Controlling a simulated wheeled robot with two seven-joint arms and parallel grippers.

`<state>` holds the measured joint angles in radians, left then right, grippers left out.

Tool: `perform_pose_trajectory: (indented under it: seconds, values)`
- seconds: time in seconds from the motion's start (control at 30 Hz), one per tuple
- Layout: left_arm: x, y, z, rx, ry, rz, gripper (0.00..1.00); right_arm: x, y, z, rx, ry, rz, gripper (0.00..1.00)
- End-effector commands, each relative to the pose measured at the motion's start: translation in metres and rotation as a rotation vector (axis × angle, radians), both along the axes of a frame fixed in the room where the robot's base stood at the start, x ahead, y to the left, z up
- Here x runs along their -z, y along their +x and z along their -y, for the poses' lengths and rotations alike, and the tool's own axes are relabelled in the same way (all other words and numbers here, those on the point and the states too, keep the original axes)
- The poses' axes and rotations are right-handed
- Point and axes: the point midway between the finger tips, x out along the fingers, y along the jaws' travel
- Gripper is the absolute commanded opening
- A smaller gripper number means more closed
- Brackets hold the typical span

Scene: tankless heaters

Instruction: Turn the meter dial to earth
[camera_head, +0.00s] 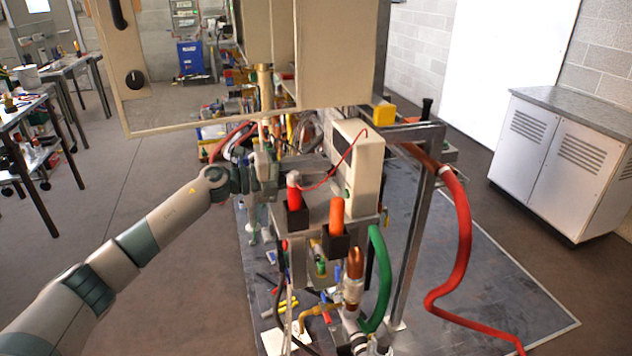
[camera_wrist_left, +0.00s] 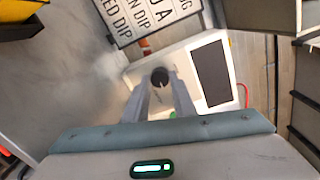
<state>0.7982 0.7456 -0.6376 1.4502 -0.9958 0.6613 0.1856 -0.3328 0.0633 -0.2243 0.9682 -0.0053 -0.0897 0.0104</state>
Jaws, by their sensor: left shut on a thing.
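The meter (camera_head: 368,172) is a cream box standing on the metal bench frame, with a thin red lead across its face. The left wrist view shows the meter (camera_wrist_left: 190,57) with a dark screen (camera_wrist_left: 212,72) and a round black dial (camera_wrist_left: 160,77). My left gripper (camera_head: 316,165) reaches the meter from the left. In the left wrist view my left gripper (camera_wrist_left: 160,82) has its two fingers on either side of the dial, shut on it. The dial's markings are too small to read, and the dial is hidden in the head view. My right gripper is not in view.
A red-handled probe (camera_head: 294,192) and an orange-handled one (camera_head: 337,214) stand in black holders before the meter. A large cream heater casing (camera_head: 335,60) hangs above. Red (camera_head: 460,230) and green (camera_head: 381,275) hoses run at the right. A sign (camera_wrist_left: 145,18) stands near the meter.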

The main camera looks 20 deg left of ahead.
Motion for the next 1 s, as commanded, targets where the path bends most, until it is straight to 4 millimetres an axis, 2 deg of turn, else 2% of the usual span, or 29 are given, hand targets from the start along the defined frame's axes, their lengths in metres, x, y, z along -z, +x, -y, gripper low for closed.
perform_pose_trajectory:
  seconds: [0.1, 0.23, 0.4, 0.6, 1.0]
  values:
    - [0.006, -0.001, 0.000, 0.002, 0.058, 0.083, 0.01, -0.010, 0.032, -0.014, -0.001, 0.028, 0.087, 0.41]
    - [0.006, -0.001, 0.000, 0.002, 0.115, 0.165, 0.01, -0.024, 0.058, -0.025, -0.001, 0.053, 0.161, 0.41]
    - [0.005, -0.001, 0.000, 0.002, 0.177, 0.258, 0.01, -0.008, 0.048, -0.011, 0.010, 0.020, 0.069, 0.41]
    - [0.005, -0.001, 0.001, 0.002, 0.229, 0.334, 0.01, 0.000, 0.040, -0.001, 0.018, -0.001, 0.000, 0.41]
    - [0.003, -0.001, 0.001, 0.003, 0.254, 0.368, 0.01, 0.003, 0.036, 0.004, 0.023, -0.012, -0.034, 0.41]
